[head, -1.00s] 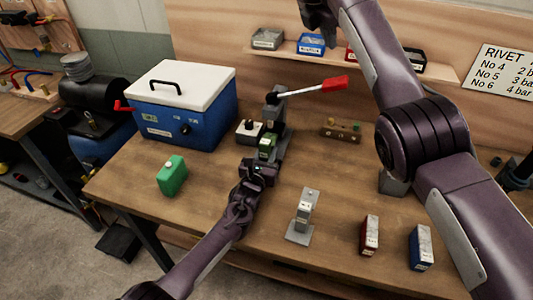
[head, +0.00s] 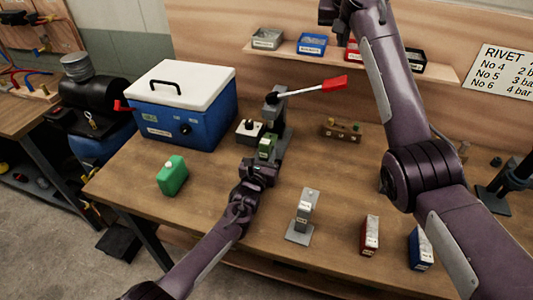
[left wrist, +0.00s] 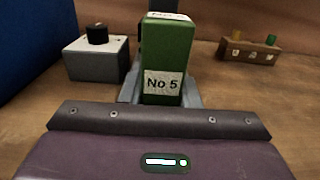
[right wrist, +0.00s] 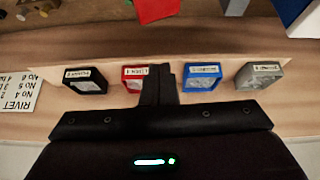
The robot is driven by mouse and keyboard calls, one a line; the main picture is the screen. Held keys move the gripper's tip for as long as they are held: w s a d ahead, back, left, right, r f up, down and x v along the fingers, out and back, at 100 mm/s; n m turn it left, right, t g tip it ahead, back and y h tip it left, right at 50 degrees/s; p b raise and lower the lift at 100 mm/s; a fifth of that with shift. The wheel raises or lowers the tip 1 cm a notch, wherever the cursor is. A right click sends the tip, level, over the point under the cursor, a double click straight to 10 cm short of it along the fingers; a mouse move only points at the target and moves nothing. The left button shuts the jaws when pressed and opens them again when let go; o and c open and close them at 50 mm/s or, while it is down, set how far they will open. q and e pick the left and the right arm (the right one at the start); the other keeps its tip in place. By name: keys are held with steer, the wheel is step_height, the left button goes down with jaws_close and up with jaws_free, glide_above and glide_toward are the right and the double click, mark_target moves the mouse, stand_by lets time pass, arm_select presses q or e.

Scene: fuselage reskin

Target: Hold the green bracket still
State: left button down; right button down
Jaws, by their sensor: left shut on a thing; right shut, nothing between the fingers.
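The green bracket (head: 265,147), labelled No 5 in the left wrist view (left wrist: 168,50), stands upright at the foot of the grey press with the red-handled lever (head: 276,108). My left gripper (head: 262,162) is shut on the near side of the bracket; its fingertips are hard to see in the left wrist view. My right gripper (right wrist: 163,84) is shut and empty, in front of the shelf of small bins.
A black, a red, a blue (head: 312,44) and a grey bin (head: 267,39) stand on the shelf. A blue cooler (head: 185,105) is left of the press.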

steer(key=f, duration=0.1)
glide_above(333, 90)
steer(key=w, duration=0.2)
steer(key=shift+d+f, duration=0.15)
steer(key=shift+f, duration=1.4)
steer(key=shift+d+f, duration=0.15)
steer(key=shift+f, duration=1.35)
steer(key=shift+s+f, duration=0.1)
steer(key=shift+f, duration=3.7)
steer(key=shift+r, duration=6.15)
arm_select(q)
steer(key=c, duration=1)
jaws_free()
